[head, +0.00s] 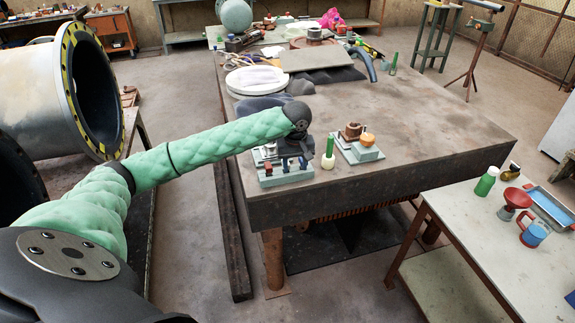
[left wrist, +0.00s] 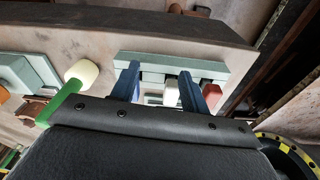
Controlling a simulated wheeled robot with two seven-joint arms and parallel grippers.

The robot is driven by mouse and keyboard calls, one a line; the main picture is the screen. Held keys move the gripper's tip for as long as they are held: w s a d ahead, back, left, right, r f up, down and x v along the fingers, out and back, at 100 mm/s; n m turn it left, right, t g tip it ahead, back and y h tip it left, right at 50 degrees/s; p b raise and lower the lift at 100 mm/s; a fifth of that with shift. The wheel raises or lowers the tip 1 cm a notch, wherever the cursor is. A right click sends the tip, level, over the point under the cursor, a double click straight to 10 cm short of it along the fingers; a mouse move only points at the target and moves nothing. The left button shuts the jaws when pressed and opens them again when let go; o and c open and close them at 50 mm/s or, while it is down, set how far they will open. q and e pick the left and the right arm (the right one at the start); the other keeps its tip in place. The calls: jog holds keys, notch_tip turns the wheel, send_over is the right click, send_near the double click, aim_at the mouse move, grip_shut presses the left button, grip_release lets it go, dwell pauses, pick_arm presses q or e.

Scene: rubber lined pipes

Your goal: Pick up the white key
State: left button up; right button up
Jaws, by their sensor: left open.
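My left gripper (head: 294,164) is open over a pale blue-grey block (head: 286,179) near the table's front left corner. In the left wrist view, the two blue fingers of the left gripper (left wrist: 159,72) stand apart in front of the pale block (left wrist: 158,58). A small white piece, which looks like the white key (left wrist: 171,93), shows between the fingers, closer to the right one. I cannot tell whether they touch. A reddish-brown key (left wrist: 213,97) lies just outside the right finger. The white key cannot be made out clearly in the head view. My right gripper is not in view.
The middle of the table (head: 430,120) is clear.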

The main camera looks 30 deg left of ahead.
pick_arm(q)
jog(key=shift+n, duration=0.7)
jog(key=a+r, duration=0.2)
jog(key=r, duration=0.1)
jog(key=a+r, duration=0.1)
jog(key=shift+w+a+r, duration=0.2)
jog(key=shift+w, duration=0.15)
jog(key=shift+a+r, duration=0.15)
jog(key=shift+a, duration=0.15)
jog(key=shift+f, duration=0.5)
jog(key=shift+w+f+p, duration=0.15)
jog(key=shift+f+p, duration=0.45)
jog(key=shift+f, duration=0.25)
notch_tip(320, 180, down, 3)
jog(key=shift+w+a+f+p, duration=0.1)
jog(key=shift+a+p, duration=0.05)
jog(key=shift+p, duration=0.75)
jog(key=shift+a+f, duration=0.1)
jog(key=shift+f, duration=0.75)
grip_shut()
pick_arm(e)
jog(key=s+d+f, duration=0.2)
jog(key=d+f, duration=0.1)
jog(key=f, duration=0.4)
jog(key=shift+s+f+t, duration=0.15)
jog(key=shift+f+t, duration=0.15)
